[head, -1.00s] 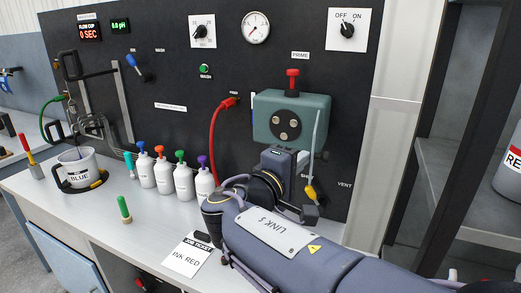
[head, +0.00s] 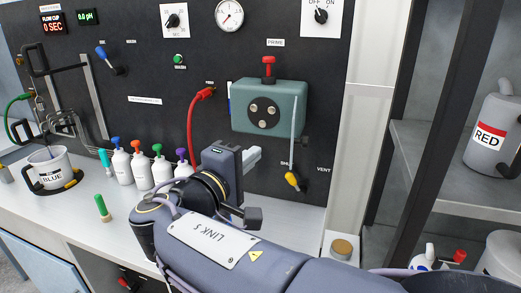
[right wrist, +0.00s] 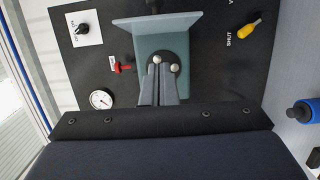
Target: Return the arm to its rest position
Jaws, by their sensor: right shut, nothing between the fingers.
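My right arm reaches in from the bottom right of the head view, over the bench (head: 75,215). My right gripper (head: 252,155) is in front of the black panel, below the teal pump box (head: 268,107). In the right wrist view its fingers (right wrist: 163,66) are together with nothing between them, and the pump box shows behind them. I cannot tell the exact gap to the pump. My left gripper is not in view.
White bottles (head: 142,170) with coloured caps stand left of my arm. A blue-labelled jug (head: 48,167) stands farther left. A red hose (head: 193,125) and a yellow-tipped lever (head: 292,180) are near the pump. A shelf with a red-labelled jug (head: 488,135) is at right.

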